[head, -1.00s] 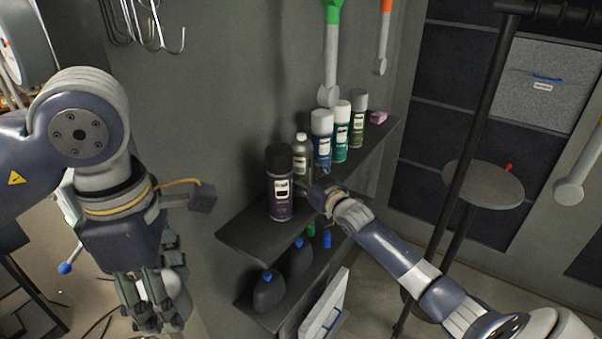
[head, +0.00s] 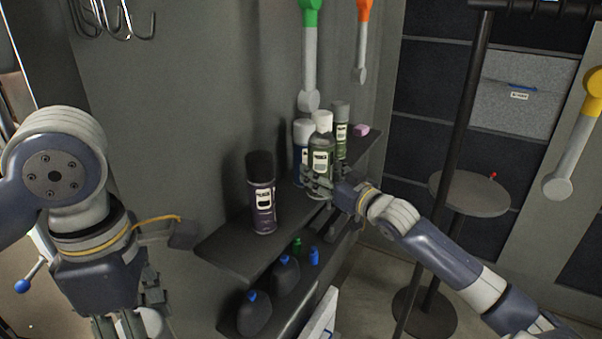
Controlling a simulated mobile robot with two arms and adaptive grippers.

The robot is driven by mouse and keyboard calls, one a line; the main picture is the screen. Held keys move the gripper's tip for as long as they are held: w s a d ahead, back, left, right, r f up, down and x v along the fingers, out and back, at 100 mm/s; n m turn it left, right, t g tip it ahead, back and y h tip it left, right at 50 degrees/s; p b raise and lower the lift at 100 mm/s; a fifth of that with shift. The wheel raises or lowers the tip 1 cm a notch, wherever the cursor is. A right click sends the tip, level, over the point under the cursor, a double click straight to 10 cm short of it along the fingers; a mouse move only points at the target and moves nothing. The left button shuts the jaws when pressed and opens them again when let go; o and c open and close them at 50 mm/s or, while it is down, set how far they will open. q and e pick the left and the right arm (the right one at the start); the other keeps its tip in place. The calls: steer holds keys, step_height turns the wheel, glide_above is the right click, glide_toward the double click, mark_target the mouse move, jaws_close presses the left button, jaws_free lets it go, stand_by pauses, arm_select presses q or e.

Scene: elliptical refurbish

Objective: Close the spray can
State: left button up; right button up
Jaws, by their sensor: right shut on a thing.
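A grey-green bottle (head: 320,160) with a pale cap is upright in my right gripper (head: 318,186), whose fingers are closed around its lower part. It is in front of the other cans, at the shelf (head: 228,246); I cannot tell whether it touches the shelf. A dark purple can (head: 263,208) with a black cap stands alone on the shelf to the left. A blue can (head: 301,158) with a white cap and an olive can (head: 341,128) with a grey cap stand behind the bottle. My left gripper (head: 130,322) is at the lower left, cut off by the picture's edge.
A pink block (head: 361,130) lies at the shelf's far end. Dark jugs (head: 285,276) with blue caps stand on the lower shelf. Wrenches with green (head: 310,60) and orange (head: 362,45) ends hang above. A round stool (head: 470,194) and dark pole stand at right.

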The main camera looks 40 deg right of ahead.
steer(key=s+d, duration=0.3)
steer(key=s, duration=0.5)
steer(key=shift+s+d+b, duration=0.2)
steer(key=shift+s+b, duration=0.1)
steer(key=shift+b, duration=0.15)
steer(key=shift+r, duration=0.1)
steer(key=o, duration=0.9)
steer(key=c, duration=0.9)
steer(key=shift+c, duration=0.2)
